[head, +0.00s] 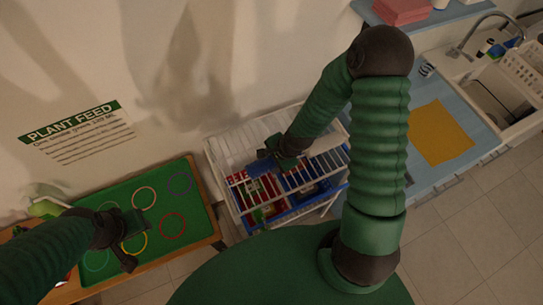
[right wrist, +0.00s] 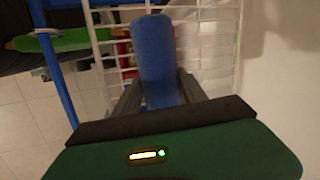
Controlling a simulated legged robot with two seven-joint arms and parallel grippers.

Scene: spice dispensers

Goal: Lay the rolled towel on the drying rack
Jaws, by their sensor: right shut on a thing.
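The rolled towel is a blue cylinder (right wrist: 157,50) held between the fingers of my right gripper (right wrist: 158,100). In the head view my right gripper (head: 275,157) is over the drying rack, with a bit of blue towel (head: 262,168) showing beside it. The drying rack (head: 222,152) is a white wire frame; its bars (right wrist: 215,35) show behind the towel in the wrist view. I cannot tell whether the towel touches the rack. My left gripper (head: 133,238) is open and empty above the green board at lower left.
Red and blue bins (head: 283,208) sit in the rack's lower part. The green board (head: 188,225) with coloured rings lies at left. At right are a blue counter (head: 455,105) with a yellow cloth (head: 440,132) and a sink (head: 490,105). The wall is close behind the rack.

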